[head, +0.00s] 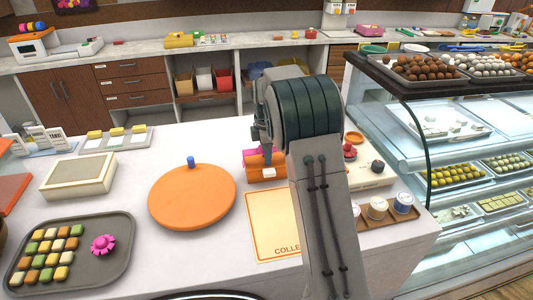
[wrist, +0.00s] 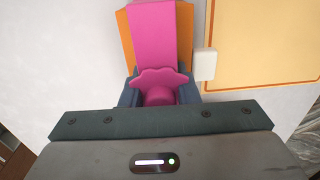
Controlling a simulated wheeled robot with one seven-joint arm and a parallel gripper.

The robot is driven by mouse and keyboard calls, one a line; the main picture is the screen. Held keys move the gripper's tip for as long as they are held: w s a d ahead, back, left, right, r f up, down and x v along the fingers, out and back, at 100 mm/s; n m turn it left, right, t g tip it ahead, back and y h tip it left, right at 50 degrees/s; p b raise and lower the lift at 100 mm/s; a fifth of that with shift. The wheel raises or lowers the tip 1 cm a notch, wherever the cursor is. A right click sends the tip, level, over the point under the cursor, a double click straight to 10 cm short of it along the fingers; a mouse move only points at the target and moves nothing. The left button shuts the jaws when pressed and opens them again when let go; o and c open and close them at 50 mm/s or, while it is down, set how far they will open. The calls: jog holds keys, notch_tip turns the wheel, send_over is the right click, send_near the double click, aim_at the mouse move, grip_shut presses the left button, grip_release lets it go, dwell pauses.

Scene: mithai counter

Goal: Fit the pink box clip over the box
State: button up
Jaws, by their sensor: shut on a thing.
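My gripper (wrist: 160,92) is shut on the scalloped pink knob of the pink box clip (wrist: 153,35). In the wrist view the clip's broad pink band lies across the orange box (wrist: 127,36), with orange showing at its sides. Whether the band is pressed fully down or just above the box cannot be told. In the head view my gripper (head: 262,140) is over the orange box (head: 265,164) on the white counter, and a bit of the pink clip (head: 249,152) shows at the left. My arm hides much of both.
A small white block (wrist: 205,64) is beside the box, close to a cream and orange mat (head: 268,225). An orange turntable (head: 192,197) stands to the left. A small tray of cups (head: 390,211) and a glass display case (head: 455,150) are to the right.

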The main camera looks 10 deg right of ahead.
jog(key=o, duration=1)
jog(key=shift+r+p, duration=4)
jog(key=shift+r, duration=1.5)
jog(key=shift+f, duration=0.1)
jog(key=s+r+m+t+b, duration=0.1)
jog(key=s+r+m+b, duration=0.1)
jog(key=s+r+m, duration=0.6)
jog(key=s+f+m+t+b, duration=0.1)
jog(key=s+f+m, duration=0.1)
jog(key=s, duration=0.6)
jog(key=s+f+m+t+b, duration=0.1)
jog(key=s+m, duration=0.3)
jog(key=s, duration=0.5)
jog(key=s+f+m+t+b, duration=0.1)
jog(key=s+f+m, duration=0.2)
jog(key=s, duration=0.6)
jog(key=shift+f+m, duration=0.15)
jog(key=shift+m, duration=0.25)
